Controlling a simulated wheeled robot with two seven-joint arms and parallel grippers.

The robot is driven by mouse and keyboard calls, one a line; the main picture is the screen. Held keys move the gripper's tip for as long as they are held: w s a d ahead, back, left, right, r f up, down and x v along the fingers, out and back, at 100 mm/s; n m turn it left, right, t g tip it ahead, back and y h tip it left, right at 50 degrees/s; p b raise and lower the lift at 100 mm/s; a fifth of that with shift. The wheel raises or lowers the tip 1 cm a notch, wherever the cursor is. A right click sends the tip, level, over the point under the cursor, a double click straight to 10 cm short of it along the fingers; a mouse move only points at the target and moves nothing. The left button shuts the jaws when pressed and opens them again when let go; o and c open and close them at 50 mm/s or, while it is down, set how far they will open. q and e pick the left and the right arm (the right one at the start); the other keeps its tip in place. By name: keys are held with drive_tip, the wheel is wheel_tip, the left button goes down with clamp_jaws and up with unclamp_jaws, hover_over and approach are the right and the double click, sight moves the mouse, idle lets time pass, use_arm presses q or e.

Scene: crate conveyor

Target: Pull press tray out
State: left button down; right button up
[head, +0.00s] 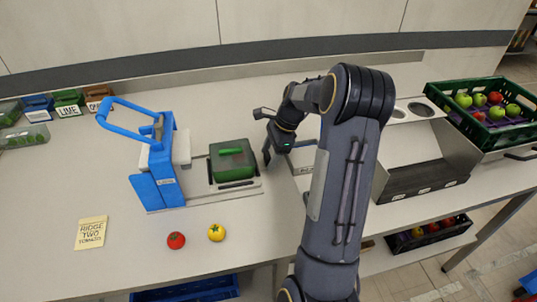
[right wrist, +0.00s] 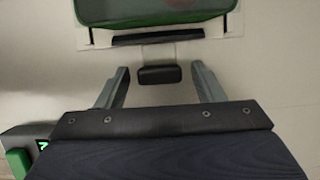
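The blue and white press (head: 160,165) stands on the counter with its blue lever raised. Its light grey tray (head: 245,187) reaches out to the right of the body and bears a dark green box-like piece (head: 232,168) with a bright green bar on top. The tray and green piece also show at the top of the right wrist view, with a short black handle (right wrist: 158,74) at the tray's near end. My right gripper (head: 265,135) is open at the tray's right end. Its fingers (right wrist: 161,82) stand on either side of the handle, apart from it. My left gripper is out of view.
A red tomato (head: 176,240) and a yellow tomato (head: 216,232) lie in front of the press. A note (head: 91,232) lies at the left. Labelled bins (head: 68,97) stand at the back left. A green crate of fruit (head: 436,90) stands at the right. My right arm hides part of the counter.

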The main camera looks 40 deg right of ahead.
drive_tip(key=shift+a, duration=0.1)
drive_tip(key=v, duration=0.8)
drive_tip(key=shift+f, duration=0.1)
idle(0.4)
